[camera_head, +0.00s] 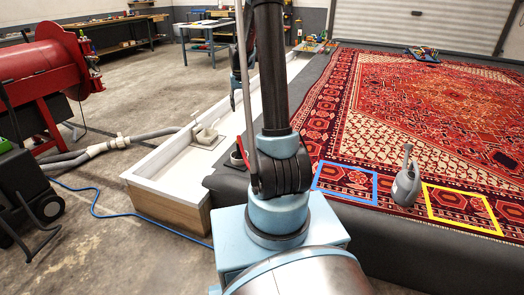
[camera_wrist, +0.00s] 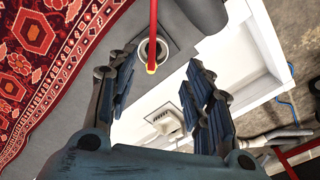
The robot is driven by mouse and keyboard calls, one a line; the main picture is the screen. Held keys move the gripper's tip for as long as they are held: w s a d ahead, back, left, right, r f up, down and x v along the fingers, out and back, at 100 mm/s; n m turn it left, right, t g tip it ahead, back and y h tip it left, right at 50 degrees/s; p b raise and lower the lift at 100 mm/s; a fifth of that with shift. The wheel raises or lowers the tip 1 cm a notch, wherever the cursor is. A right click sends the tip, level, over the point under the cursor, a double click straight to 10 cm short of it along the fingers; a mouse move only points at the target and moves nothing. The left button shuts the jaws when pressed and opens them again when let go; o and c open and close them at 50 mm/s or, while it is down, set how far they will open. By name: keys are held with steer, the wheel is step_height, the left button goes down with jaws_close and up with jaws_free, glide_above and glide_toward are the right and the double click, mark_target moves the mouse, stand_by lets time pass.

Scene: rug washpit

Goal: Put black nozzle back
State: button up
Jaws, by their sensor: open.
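My gripper (camera_wrist: 158,82) is open, with nothing between its dark blue fingers in the wrist view. In the head view, part of it (camera_head: 235,85) shows behind my arm, over the white trough. Beyond the fingertips, a round grey ring or cup (camera_wrist: 142,56) sits on the dark grey ledge. A red rod (camera_wrist: 153,25) with a yellow tip crosses in front of it; I cannot tell whether they touch. A dark cup-like thing (camera_head: 238,159) shows beside my arm on the ledge in the head view. I cannot pick out the black nozzle for certain.
The white trough (camera_head: 165,165) runs along the left, with a beige fitting (camera_head: 204,135) inside. On the patterned rug (camera_head: 430,100), a grey watering can (camera_head: 406,183) stands between a blue outline (camera_head: 345,199) and a yellow outline (camera_head: 463,226). A red drum machine (camera_head: 45,70) stands left.

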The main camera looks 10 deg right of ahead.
steer(key=s+r, duration=0.5)
steer(key=s, duration=0.6)
steer(key=s+r, duration=0.5)
steer(key=s, duration=0.7)
steer(key=s+f, duration=0.4)
steer(key=s, duration=0.6)
steer(key=s+f+t, duration=0.1)
steer(key=s+f, duration=0.3)
steer(key=s, duration=0.7)
steer(key=shift+f+n+t, duration=0.15)
steer(key=shift+n+t, duration=0.15)
